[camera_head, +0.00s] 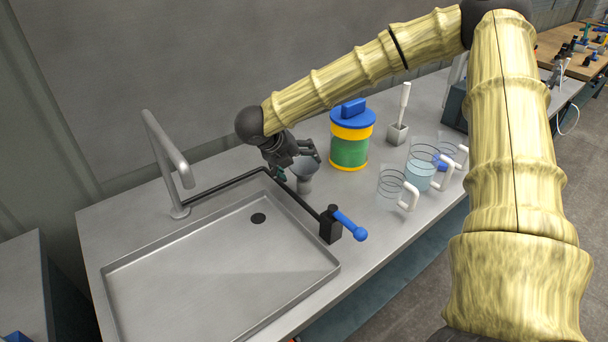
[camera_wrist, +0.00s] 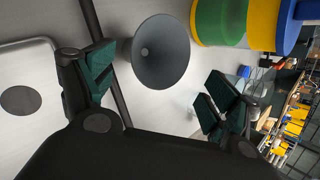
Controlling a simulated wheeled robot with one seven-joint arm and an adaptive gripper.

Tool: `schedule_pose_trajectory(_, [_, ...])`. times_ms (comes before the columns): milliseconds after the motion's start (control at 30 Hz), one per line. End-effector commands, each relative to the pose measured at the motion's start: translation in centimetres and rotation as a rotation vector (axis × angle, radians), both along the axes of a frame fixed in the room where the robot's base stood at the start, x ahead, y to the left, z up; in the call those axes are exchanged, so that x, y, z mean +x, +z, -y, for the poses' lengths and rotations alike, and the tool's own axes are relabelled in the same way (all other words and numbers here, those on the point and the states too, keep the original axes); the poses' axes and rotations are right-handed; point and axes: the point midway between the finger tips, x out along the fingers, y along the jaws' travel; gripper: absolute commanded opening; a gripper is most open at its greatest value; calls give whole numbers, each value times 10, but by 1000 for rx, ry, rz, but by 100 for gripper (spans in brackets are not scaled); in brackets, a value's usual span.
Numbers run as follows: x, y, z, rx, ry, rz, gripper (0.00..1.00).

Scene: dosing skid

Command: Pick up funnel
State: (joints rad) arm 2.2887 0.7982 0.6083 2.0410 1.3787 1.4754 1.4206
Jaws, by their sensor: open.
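A grey funnel (camera_head: 305,172) stands on the metal counter, between the sink and a green canister. In the wrist view the funnel (camera_wrist: 161,52) shows its wide round mouth and a small hole inside. My gripper (camera_head: 299,161) is open, at the funnel's upper part. In the wrist view the two green-padded fingers of my gripper (camera_wrist: 158,82) are spread wide, one on each side of the picture, with the funnel's mouth between and beyond them. I see no finger clearly touching the funnel. My gripper partly hides the funnel in the head view.
The sink (camera_head: 215,275) with its faucet (camera_head: 167,160) lies left of the funnel. A black valve with a blue handle (camera_head: 348,223) stands at the sink's corner. The green and yellow canister (camera_head: 350,137) is close on the right. Clear jugs (camera_head: 420,172) stand farther right.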

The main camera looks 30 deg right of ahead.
Motion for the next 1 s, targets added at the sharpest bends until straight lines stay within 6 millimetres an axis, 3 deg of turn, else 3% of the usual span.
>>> schedule_pose_trajectory(500, [4,-39,31,1,0,-1,88])
schedule_pose_trajectory(733, [4,-41,32,1,0,0,88])
schedule_pose_trajectory(767, [4,-41,32,1,0,0,86])
schedule_pose_trajectory(1000, [4,-41,32,0,0,0,42])
